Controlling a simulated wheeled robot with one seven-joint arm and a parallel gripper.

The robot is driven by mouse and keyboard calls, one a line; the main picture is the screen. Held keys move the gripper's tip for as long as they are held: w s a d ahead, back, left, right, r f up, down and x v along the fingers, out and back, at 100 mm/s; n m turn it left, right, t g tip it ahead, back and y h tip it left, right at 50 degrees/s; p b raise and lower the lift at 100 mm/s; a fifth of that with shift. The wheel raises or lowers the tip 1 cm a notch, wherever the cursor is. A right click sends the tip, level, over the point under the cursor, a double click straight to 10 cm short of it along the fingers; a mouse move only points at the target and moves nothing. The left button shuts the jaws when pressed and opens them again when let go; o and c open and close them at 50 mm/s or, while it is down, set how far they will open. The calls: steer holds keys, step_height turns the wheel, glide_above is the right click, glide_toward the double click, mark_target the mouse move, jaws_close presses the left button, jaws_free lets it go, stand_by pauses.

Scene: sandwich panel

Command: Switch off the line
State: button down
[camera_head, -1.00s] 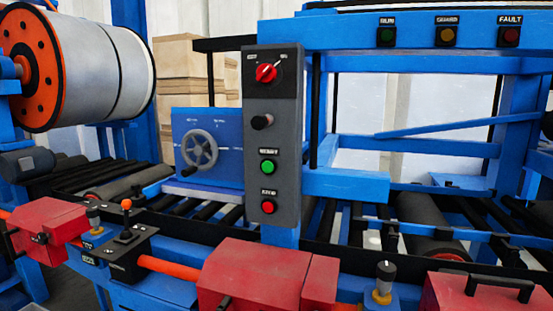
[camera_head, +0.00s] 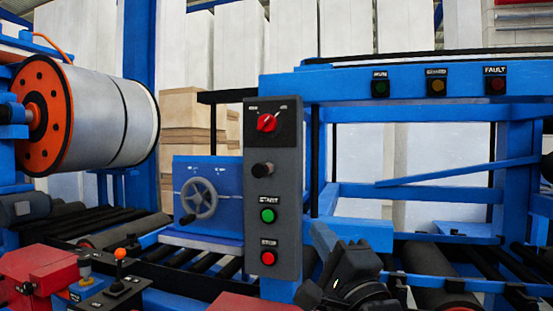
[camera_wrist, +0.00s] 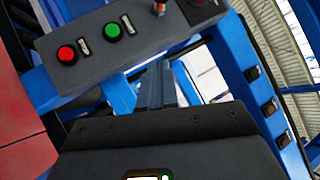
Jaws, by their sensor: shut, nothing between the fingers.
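The grey control panel (camera_head: 284,170) stands upright in the middle of the head view. It carries a red rotary switch (camera_head: 267,123), a black knob (camera_head: 262,169), a green START button (camera_head: 267,215) and a red STOP button (camera_head: 268,258). The red button (camera_wrist: 66,53) and green button (camera_wrist: 112,30) also show at the upper left of the wrist view, where the panel looks tilted. My gripper (camera_head: 325,240) is right of the panel's lower end, apart from the STOP button. Its fingers (camera_wrist: 160,85) are shut and empty in the wrist view.
RUN (camera_head: 380,88), GUARD (camera_head: 436,87) and FAULT (camera_head: 495,86) lamps sit on the blue beam and look dim. A handwheel (camera_head: 199,198) is left of the panel. A joystick box (camera_head: 115,290) and red housings (camera_head: 40,270) are low in front. Rollers run behind.

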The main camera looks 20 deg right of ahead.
steer(key=w+a+r+m+t, duration=0.1)
steer(key=w+r+m, duration=0.3)
steer(key=r, duration=0.6)
steer(key=shift+r+m+b, duration=0.3)
steer(key=shift+r+m, duration=0.05)
steer(key=shift+m, duration=0.45)
steer(key=shift+a, duration=0.1)
steer(key=p, duration=0.2)
glide_toward(271, 121)
steer(key=w, duration=0.1)
steer(key=w+d, duration=0.2)
steer(key=shift+w+d+r, duration=0.15)
steer(key=shift+w+d, duration=0.1)
steer(key=shift+w, duration=0.15)
steer(key=shift+w+a+r+p, duration=0.3)
steer(key=shift+w+a+r, duration=0.15)
steer(key=shift+a+r, duration=0.4)
steer(key=shift+w+a+r, duration=0.3)
steer(key=shift+a+r, duration=0.05)
